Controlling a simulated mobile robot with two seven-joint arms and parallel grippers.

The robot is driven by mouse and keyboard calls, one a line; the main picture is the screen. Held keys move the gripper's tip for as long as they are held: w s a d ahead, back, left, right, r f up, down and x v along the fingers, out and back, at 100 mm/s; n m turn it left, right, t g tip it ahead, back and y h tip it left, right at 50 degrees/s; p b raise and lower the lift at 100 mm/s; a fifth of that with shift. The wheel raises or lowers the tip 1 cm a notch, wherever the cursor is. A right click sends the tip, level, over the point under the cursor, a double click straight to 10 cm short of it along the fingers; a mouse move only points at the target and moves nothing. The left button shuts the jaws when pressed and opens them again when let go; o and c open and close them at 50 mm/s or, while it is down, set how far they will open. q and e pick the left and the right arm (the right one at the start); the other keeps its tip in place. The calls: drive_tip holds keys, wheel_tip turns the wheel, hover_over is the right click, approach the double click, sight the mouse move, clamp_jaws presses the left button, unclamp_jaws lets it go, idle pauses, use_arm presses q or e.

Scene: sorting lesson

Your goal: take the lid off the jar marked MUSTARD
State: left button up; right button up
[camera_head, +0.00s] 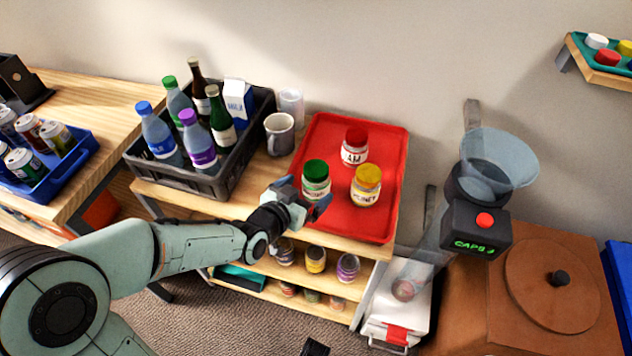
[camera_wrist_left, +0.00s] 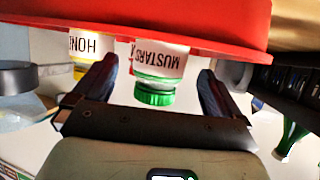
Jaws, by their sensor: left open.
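The MUSTARD jar (camera_head: 314,192) has a green lid (camera_head: 316,170) and stands upright on the red tray (camera_head: 386,226), near its front left. In the left wrist view, the picture is upside down; the label MUSTARD (camera_wrist_left: 160,60) and the green lid (camera_wrist_left: 155,95) show clearly. My left gripper (camera_head: 303,198) is open and empty, just in front of the jar. In the wrist view its fingers (camera_wrist_left: 156,75) appear on either side of the jar, with gaps to both. Whether they reach around it I cannot tell.
The yellow-lidded HONEY jar (camera_head: 366,190) stands close to the right, and a red-lidded JAM jar (camera_head: 354,149) behind. A grey mug (camera_head: 279,137) and a dark crate (camera_head: 207,184) of bottles are to the left. A capsule machine (camera_head: 476,230) is to the right.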

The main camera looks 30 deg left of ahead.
sight(316, 184)
use_arm(q)
drive_tip(key=x, duration=0.5)
drive_tip(key=shift+w+f+b, duration=0.15)
drive_tip(key=shift+f+b, duration=0.05)
drive_tip(key=shift+b, duration=0.15)
drive_tip(key=c, duration=1.1)
